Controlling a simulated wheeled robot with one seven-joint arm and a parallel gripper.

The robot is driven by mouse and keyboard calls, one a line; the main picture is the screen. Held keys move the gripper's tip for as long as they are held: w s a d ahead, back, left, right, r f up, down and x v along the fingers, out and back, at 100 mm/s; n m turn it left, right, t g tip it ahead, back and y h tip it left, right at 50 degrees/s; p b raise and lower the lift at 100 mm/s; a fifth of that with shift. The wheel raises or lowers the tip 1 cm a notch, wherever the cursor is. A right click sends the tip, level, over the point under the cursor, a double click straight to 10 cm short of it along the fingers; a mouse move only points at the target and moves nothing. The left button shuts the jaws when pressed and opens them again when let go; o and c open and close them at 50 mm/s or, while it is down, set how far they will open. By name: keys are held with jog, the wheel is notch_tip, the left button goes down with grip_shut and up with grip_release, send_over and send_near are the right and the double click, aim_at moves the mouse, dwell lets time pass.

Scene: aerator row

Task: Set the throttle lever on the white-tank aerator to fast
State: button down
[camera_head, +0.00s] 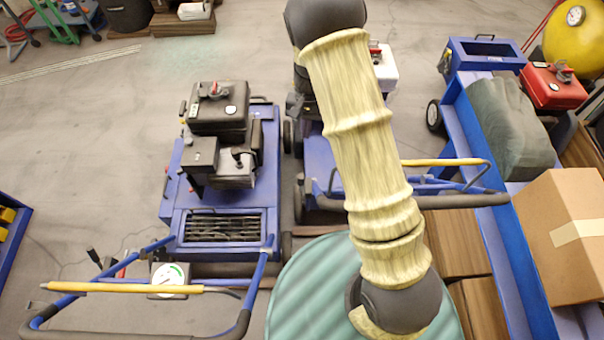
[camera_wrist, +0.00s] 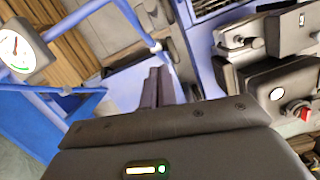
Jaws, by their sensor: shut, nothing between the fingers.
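The white-tank aerator shows only in part in the head view, behind my arm. Its white tank (camera_head: 383,70) stands right of the upper arm, and its blue deck (camera_head: 318,165) shows to the left. Its yellow-sleeved handle bar (camera_head: 440,162) sticks out to the right. I cannot make out its throttle lever; my arm covers much of the machine. My gripper (camera_wrist: 157,87) is shut and empty in the wrist view, its fingertips over a pale blue panel. No white tank shows there. The gripper is out of sight in the head view.
A black-tank aerator (camera_head: 220,108) stands left, its handle (camera_head: 125,288) and round gauge (camera_head: 170,275) in front. A blue bench (camera_head: 500,235) with a cardboard box (camera_head: 565,235) is at right. The wrist view shows a gauge (camera_wrist: 20,50) and a black engine (camera_wrist: 275,95) near the fingers.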

aim_at(301, 182)
jog(key=shift+f, duration=0.2)
jog(key=s+f, duration=0.2)
jog(key=f, duration=0.3)
jog(key=s+a+f+p, duration=0.1)
jog(key=s+f, duration=0.2)
jog(key=f, duration=0.2)
jog(key=shift+s+a, duration=0.25)
jog(key=shift+s, duration=0.05)
jog(key=shift+f, duration=0.1)
dwell(0.3)
